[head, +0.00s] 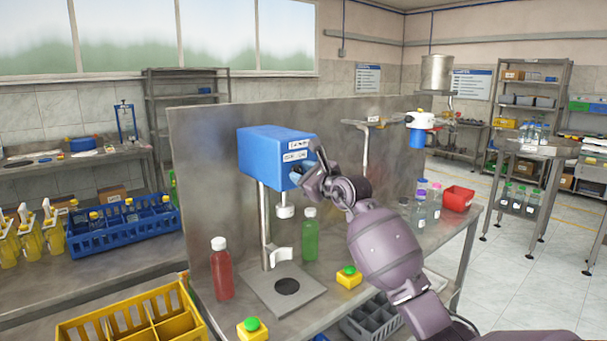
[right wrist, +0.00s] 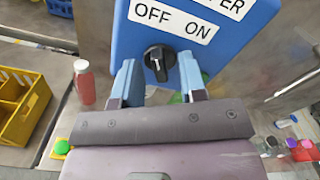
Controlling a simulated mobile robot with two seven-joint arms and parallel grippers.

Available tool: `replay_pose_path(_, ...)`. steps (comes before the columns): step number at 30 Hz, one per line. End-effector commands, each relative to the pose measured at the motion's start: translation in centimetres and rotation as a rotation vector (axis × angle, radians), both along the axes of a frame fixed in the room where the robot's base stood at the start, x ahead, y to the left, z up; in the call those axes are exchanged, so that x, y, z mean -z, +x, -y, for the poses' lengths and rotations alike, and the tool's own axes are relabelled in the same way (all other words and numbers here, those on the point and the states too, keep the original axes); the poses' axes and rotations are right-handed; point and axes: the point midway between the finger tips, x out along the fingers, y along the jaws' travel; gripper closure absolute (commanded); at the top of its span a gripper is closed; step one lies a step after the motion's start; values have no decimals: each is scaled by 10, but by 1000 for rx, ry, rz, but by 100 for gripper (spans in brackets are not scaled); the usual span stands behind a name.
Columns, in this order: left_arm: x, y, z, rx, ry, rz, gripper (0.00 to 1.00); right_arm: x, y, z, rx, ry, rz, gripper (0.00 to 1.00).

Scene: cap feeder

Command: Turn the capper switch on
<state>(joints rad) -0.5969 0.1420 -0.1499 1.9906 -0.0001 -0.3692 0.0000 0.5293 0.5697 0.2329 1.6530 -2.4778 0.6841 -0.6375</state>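The capper (head: 262,152) is a blue box on a metal column above a grey base plate. In the right wrist view its front face (right wrist: 137,32) carries a white label reading OFF on the left and ON on the right. The black round capper switch (right wrist: 157,61) sits below that label. My right gripper (right wrist: 160,78) is open, with one blue-tipped finger on each side of the switch and gaps between. Contact with the switch is not visible. In the head view the right gripper (head: 306,176) is at the box's front and hides the switch. My left gripper is not in view.
A red bottle (head: 221,268) and a green bottle (head: 310,236) stand beside the capper. Yellow boxes with green buttons (head: 348,276) (head: 252,328) sit in front. A metal panel (head: 200,150) stands behind. A red bin (head: 458,198) and small bottles are to the right.

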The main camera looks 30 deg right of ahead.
Motion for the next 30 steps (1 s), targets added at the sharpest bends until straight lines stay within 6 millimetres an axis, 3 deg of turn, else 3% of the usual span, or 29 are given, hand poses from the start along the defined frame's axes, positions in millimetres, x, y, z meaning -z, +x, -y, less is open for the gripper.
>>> replay_pose_path(8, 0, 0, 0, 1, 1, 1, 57, 0, 1, 0, 0, 1, 0, 63)
replay_pose_path(15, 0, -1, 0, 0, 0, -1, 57, 0, 1, 0, 0, 1, 0, 100)
replay_pose_path(23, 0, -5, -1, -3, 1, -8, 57, 0, 0, 0, 0, 12, -1, 100)
replay_pose_path(30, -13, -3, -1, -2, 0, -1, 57, -2, 0, 0, 0, 100, -9, 100)
